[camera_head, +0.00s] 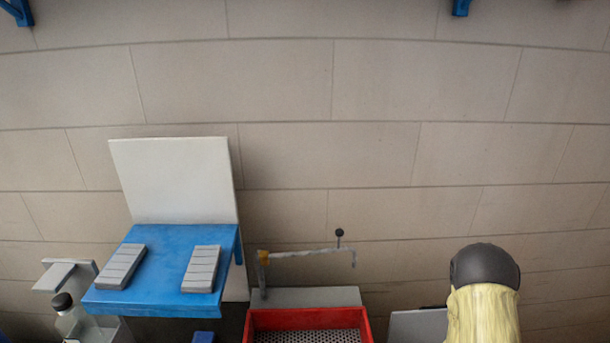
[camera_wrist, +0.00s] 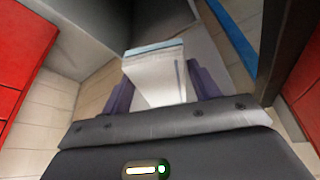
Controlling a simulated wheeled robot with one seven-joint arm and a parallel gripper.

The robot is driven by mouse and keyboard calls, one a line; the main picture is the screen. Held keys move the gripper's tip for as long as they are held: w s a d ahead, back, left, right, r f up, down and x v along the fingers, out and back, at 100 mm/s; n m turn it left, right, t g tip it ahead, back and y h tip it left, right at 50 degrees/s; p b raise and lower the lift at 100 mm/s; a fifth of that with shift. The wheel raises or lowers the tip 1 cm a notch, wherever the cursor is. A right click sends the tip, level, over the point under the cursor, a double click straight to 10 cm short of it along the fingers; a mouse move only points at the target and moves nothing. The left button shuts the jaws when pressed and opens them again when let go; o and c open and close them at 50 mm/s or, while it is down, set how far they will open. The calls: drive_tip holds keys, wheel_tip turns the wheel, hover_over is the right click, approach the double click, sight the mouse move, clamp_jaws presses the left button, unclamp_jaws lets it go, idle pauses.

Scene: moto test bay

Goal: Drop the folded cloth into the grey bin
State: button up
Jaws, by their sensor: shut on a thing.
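In the wrist view, my gripper (camera_wrist: 161,80) is shut on a pale, whitish folded cloth (camera_wrist: 155,76) with a light blue edge at its far end. The dark purple fingers sit on either side of it, and the cloth sticks out beyond them. My gripper and the cloth do not show in the head view. I cannot make out the grey bin for certain in either view. Dark grey surfaces (camera_wrist: 88,22) lie beyond the cloth in the wrist view, but I cannot tell what they belong to.
The head view shows a blue stand (camera_head: 160,262) with grey blocks, a red tray (camera_head: 250,325) with a perforated floor, and a bottle (camera_head: 75,322) at lower left. A tiled wall (camera_head: 300,90) closes the back.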

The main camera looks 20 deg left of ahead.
drive_tip(key=shift+w+a+f, duration=0.1)
drive_tip(key=shift+f, duration=0.1)
drive_tip(key=d+f+n+g+y+b, duration=0.2)
drive_tip(key=d+f+n+y+b, duration=0.2)
drive_tip(key=d+f+n+b, duration=0.7)
drive_tip(key=d+n, duration=0.1)
drive_tip(key=n, duration=0.1)
drive_tip(key=shift+w+d+f+n+g, duration=0.15)
drive_tip(key=shift+d+f+n+g, duration=0.15)
drive_tip(key=shift+g, duration=0.1)
wheel_tip(320, 180, down, 6)
drive_tip(key=b, duration=0.7)
drive_tip(key=shift+a, duration=0.1)
drive_tip(key=o, duration=1)
drive_tip(key=shift+c, duration=0.2)
drive_tip(key=shift+r, duration=0.1)
